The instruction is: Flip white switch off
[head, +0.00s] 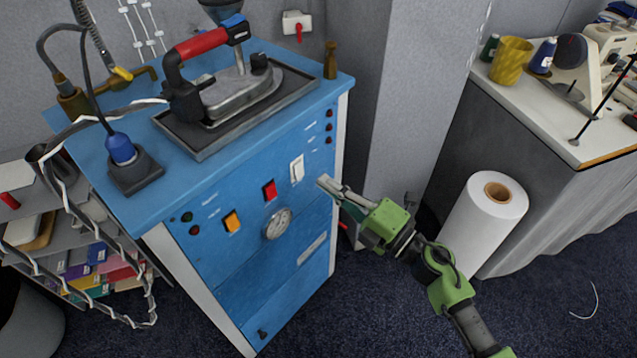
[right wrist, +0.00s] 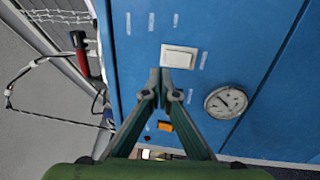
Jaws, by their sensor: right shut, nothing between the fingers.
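The white switch (head: 297,168) is a rocker on the front panel of the blue ironing station (head: 240,215), right of a red switch (head: 270,190) and an orange switch (head: 232,221). My right gripper (head: 324,183) is shut and empty, its tips just right of the white switch in the head view. In the right wrist view the closed fingertips (right wrist: 164,76) lie just below the white switch (right wrist: 179,57) in the picture; I cannot tell whether they touch it. The red switch is not visible there. My left gripper is not in view.
A dial gauge (head: 277,224) sits below the switches. An iron (head: 225,90) rests on a tray on the station top. A white roll (head: 483,222) stands right of my right arm, beside a sewing table (head: 545,110). Shelves (head: 90,265) stand at left.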

